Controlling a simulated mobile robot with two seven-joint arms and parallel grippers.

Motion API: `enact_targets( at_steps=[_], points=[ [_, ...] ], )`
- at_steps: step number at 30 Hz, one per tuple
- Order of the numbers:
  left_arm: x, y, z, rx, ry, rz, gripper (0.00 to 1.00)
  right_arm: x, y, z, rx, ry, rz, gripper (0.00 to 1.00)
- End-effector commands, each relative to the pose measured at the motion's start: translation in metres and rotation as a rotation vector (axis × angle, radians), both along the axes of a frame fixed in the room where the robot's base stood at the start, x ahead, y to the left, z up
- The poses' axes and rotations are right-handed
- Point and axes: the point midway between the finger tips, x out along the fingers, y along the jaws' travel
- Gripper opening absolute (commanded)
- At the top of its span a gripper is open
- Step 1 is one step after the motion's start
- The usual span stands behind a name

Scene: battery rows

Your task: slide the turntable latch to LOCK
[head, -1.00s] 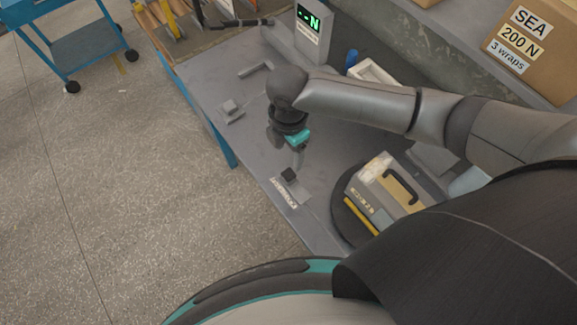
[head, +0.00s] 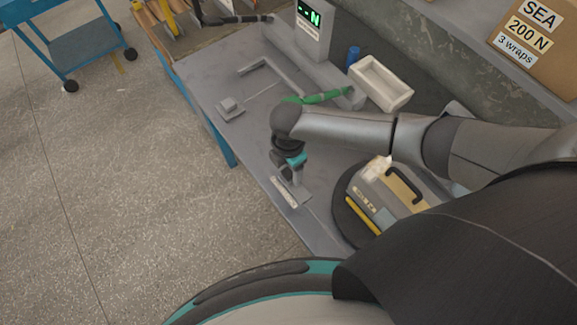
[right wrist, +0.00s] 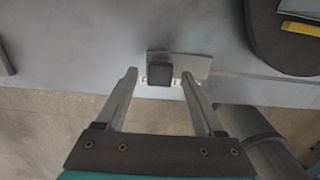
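The latch is a small grey plate (head: 299,193) with a pale lettered strip, near the front edge of the bench, left of the turntable (head: 343,212). In the right wrist view its dark block-shaped knob (right wrist: 159,74) stands on the plate (right wrist: 196,64); the lettering is partly hidden and unreadable. My right gripper (head: 294,179) is over the plate and hides the knob in the head view. In the right wrist view its two fingers (right wrist: 160,80) are apart, one on each side of the knob, with gaps visible. My left gripper is not in view.
A grey and yellow case with a black handle (head: 404,185) sits on the turntable. A white tray (head: 383,87), a blue cylinder (head: 353,54), a green item (head: 318,98) and a display post (head: 313,30) stand further back. A small grey block (head: 229,105) lies left.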

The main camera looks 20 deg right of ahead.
Motion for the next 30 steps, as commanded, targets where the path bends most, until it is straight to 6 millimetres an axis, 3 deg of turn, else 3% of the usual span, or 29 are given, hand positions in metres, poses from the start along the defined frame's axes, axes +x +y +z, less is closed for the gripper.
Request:
enact_targets(
  at_steps=[2,18,30],
  points=[
    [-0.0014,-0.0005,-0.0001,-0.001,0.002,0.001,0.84,-0.0001,0.0002,0.0001,0.0,0.0,0.0,0.6],
    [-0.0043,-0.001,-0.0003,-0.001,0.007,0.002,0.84,0.0001,0.0,0.0004,0.0,0.0,-0.001,0.0],
    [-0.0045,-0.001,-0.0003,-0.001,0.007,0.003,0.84,0.0003,0.0001,0.0005,0.0,0.0,-0.001,0.0]
  ],
)
